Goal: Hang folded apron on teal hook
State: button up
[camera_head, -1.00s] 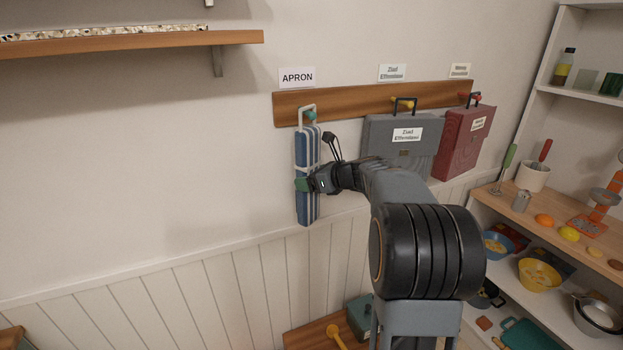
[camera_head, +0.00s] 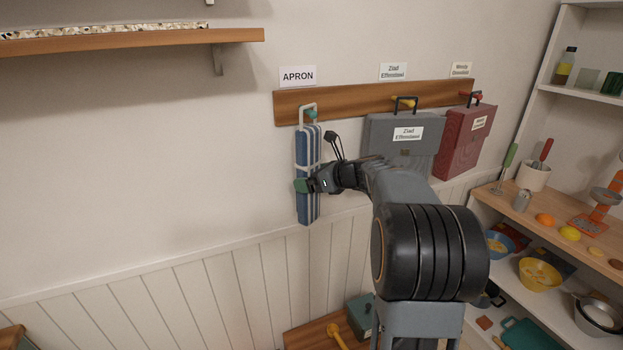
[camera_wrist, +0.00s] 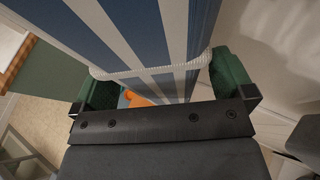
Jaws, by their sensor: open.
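The folded apron (camera_head: 308,207) is a blue and white striped bundle bound with white cord. It hangs upright against the wall, its pale loop (camera_head: 307,106) around the teal hook (camera_head: 311,114) on the wooden rail, under the APRON label (camera_head: 297,76). My gripper (camera_head: 304,186) is at the apron's lower half, reaching in from the right. In the wrist view the striped apron (camera_wrist: 150,35) fills the space between the green finger pads of my gripper (camera_wrist: 165,85), one on each side. The jaws are open; any contact with the apron is unclear.
A grey case (camera_head: 380,133) and a red case (camera_head: 463,150) hang on the same rail to the right, close to my arm. A wooden shelf (camera_head: 130,44) is at upper left. Shelving with bowls and utensils stands at right. The wall left of the apron is clear.

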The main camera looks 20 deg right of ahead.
jog(key=b+v, duration=0.1)
jog(key=v, duration=1.2)
jog(key=shift+s, duration=0.15)
jog(key=s+a+f+n+g+h, duration=0.25)
jog(key=s+f+n+g, duration=0.2)
jog(key=f+n, duration=0.65)
jog(key=s+a+f+n+g+h, duration=0.1)
jog(key=s+a+f+n+h, duration=0.1)
jog(key=s+a+n, duration=0.4)
jog(key=s+a+f+n+g+h, duration=0.2)
jog(key=s+a+f+n, duration=0.2)
jog(key=a+n, duration=0.5)
jog(key=s+n, duration=0.2)
jog(key=n, duration=0.2)
jog(key=shift+s+a, duration=0.2)
jog(key=shift+s, duration=0.1)
jog(key=shift+c, duration=0.5)
